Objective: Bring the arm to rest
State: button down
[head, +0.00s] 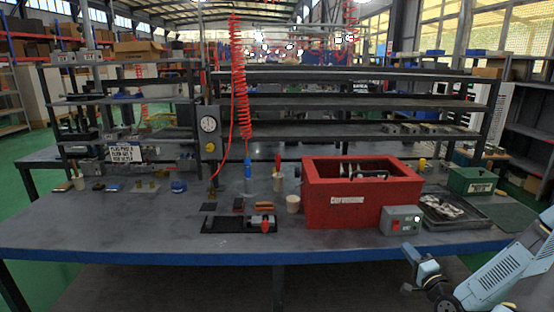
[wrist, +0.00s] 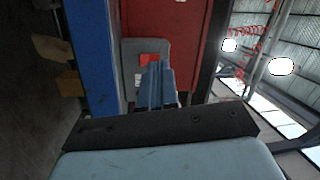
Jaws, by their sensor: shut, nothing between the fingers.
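My arm (head: 495,278), light blue, reaches in from the lower right in the head view, in front of the table's front edge. In the wrist view my gripper (wrist: 156,72) is shut, its two blue-grey fingers together with nothing between them. The fingers point toward a grey control box (wrist: 132,54) with a red patch; whether they touch it I cannot tell. The same grey box (head: 397,216) stands at the table's front right in the head view, and my arm is below and right of it. My fingertips are hard to make out in the head view.
The dark workbench (head: 140,229) has a blue front edge (head: 180,257). A red open box (head: 360,206) stands beside the control box, with a black tray (head: 453,222) to the right. A valve block (head: 247,223) lies on a black mat. The bench's front left is clear.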

jog(key=w+a+r+n+g, duration=0.2)
jog(key=w+a+n+g, duration=0.15)
jog(key=n+g, duration=0.3)
jog(key=s+a+r+n+g+h, duration=0.2)
jog(key=s+r+h, duration=0.1)
jog(key=r, duration=0.6)
jog(key=s+a+r+n+g+h, duration=0.2)
jog(key=s+a+r+g+h, duration=0.1)
jog(key=r, duration=0.7)
jog(key=s+a+r+y, duration=0.1)
jog(key=s+a+r, duration=0.2)
jog(key=s, duration=0.4)
jog(key=s+a+r+n+g, duration=0.1)
jog(key=s+a+r, duration=0.3)
jog(key=s, duration=0.3)
jog(key=s+a+r+n+g+y, duration=0.1)
jog(key=s+a+r, duration=0.2)
jog(key=s, duration=0.5)
jog(key=shift+a+r+y, duration=0.3)
jog(key=shift+a+r, duration=0.1)
jog(key=shift+a, duration=0.3)
